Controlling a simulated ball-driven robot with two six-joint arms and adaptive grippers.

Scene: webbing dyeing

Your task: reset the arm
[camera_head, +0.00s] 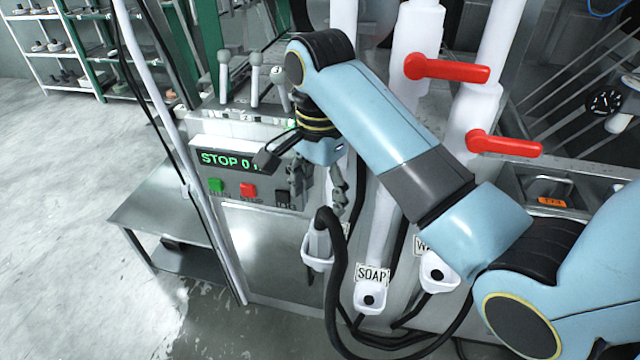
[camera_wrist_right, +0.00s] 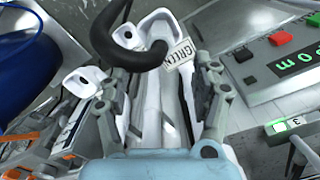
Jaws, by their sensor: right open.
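My right arm reaches in from the right in the camera_head view, and its gripper (camera_head: 318,184) hangs in front of the machine, at the right side of the control panel (camera_head: 232,205). In the right wrist view the two fingers of this gripper (camera_wrist_right: 162,98) stand apart. No object is held between them. My left gripper is not in view.
A black hose (camera_head: 333,275) curves just below the gripper by a white cup (camera_head: 318,255). Red valve handles (camera_head: 447,68) and a SOAP funnel (camera_head: 370,297) are nearby. Levers (camera_head: 255,88) stand above the panel. The floor (camera_head: 70,220) at left is clear.

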